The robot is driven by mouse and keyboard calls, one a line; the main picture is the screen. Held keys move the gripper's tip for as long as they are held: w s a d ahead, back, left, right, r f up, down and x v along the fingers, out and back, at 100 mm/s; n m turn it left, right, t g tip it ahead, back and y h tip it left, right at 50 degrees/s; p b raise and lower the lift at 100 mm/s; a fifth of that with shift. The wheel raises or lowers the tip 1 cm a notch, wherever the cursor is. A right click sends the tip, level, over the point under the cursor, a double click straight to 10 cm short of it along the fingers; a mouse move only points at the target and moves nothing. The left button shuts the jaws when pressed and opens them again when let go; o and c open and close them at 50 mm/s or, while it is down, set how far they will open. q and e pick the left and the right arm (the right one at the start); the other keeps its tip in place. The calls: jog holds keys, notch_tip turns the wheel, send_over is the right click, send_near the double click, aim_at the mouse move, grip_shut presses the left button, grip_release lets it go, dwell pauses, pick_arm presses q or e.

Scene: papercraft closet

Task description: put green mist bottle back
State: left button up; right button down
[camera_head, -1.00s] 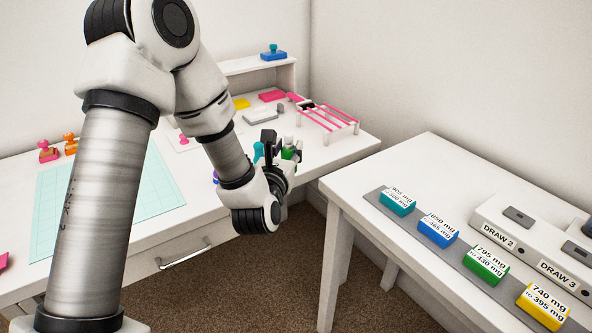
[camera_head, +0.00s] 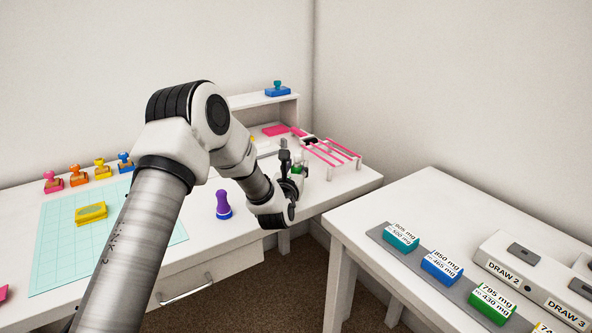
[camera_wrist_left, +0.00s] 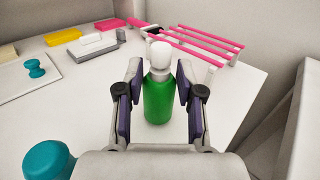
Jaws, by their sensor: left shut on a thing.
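The green mist bottle (camera_wrist_left: 158,98), with a white cap, is upright between the fingers in the left wrist view. My left gripper (camera_wrist_left: 157,92) is shut on its sides. In the head view the gripper (camera_head: 291,166) is over the right part of the white desk, just left of the pink-barred rack (camera_head: 332,153). There only a bit of the green bottle (camera_head: 297,170) shows, the rest hidden by the gripper. I cannot tell whether its base touches the desk. My right gripper is not in view.
A purple bottle-like object (camera_head: 223,205) stands left of the gripper. A teal rounded object (camera_wrist_left: 48,160) is close at lower left in the wrist view. Stamps (camera_head: 100,168) line the desk's back left. A side table (camera_head: 350,215) with labelled coloured blocks stands right, across a gap.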

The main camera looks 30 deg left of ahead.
pick_arm(q)
jog(key=shift+f, duration=0.4)
jog(key=shift+f+b, duration=0.15)
jog(key=shift+b, duration=0.15)
jog(key=o, duration=1.1)
jog(key=shift+o, duration=0.2)
jog(key=shift+r+p, duration=0.25)
jog(key=shift+p, duration=0.05)
jog(key=v, duration=1.2)
jog(key=shift+f, duration=0.1)
